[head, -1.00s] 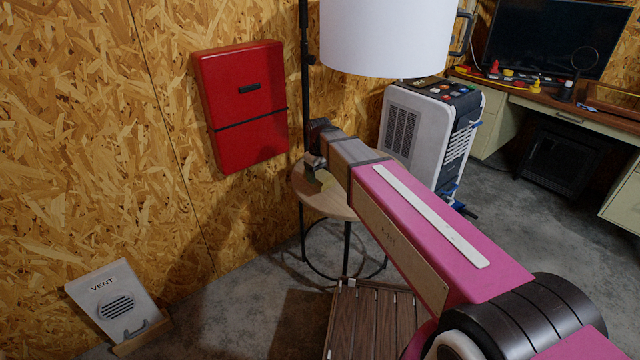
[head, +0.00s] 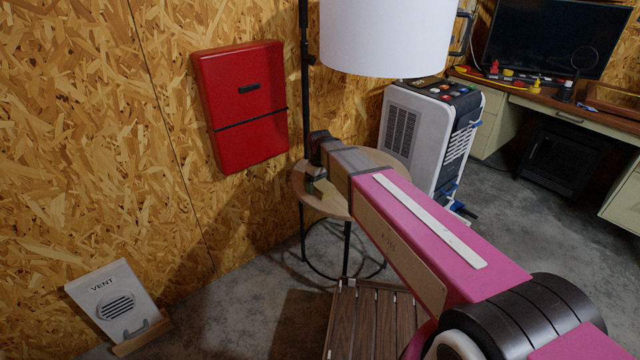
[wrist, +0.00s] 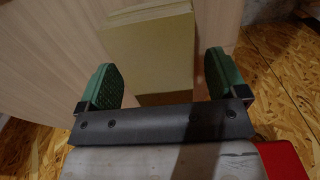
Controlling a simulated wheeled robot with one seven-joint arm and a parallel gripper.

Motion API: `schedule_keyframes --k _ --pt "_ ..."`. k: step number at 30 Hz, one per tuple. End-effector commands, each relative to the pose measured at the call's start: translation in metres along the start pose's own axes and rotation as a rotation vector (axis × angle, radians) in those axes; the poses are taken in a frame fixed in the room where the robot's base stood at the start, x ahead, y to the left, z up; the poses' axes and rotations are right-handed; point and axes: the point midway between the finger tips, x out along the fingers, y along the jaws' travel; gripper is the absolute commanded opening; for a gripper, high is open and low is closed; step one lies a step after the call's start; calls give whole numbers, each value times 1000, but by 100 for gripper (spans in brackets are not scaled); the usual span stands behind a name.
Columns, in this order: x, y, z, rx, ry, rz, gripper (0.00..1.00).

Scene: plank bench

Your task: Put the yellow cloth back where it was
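The yellow cloth (wrist: 150,45) is a flat folded stack on the pale wooden top of a small round table (head: 385,160). In the wrist view it lies ahead of and between the two green fingers of my gripper (wrist: 163,78). The fingers are wide apart, and a gap shows beside the cloth at the right finger. The near end of the cloth passes out of sight behind the gripper's dark bar. In the head view my gripper (head: 316,175) is low over the left part of the table, and my arm hides much of the top.
A floor lamp with a white shade (head: 388,35) stands behind the table, its pole close to my wrist. A red wall box (head: 243,105) hangs to the left. A white appliance (head: 410,125) stands to the right. A slatted wooden stool (head: 370,320) is in front.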

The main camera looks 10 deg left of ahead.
Motion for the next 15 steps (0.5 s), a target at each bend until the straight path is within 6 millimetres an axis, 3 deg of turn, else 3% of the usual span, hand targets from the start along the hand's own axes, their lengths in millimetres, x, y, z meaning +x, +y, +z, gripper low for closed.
schedule_keyframes --k 10,15 --pt "-2 0 0 0 0 0 94" --pt "-18 0 0 0 2 1 94"
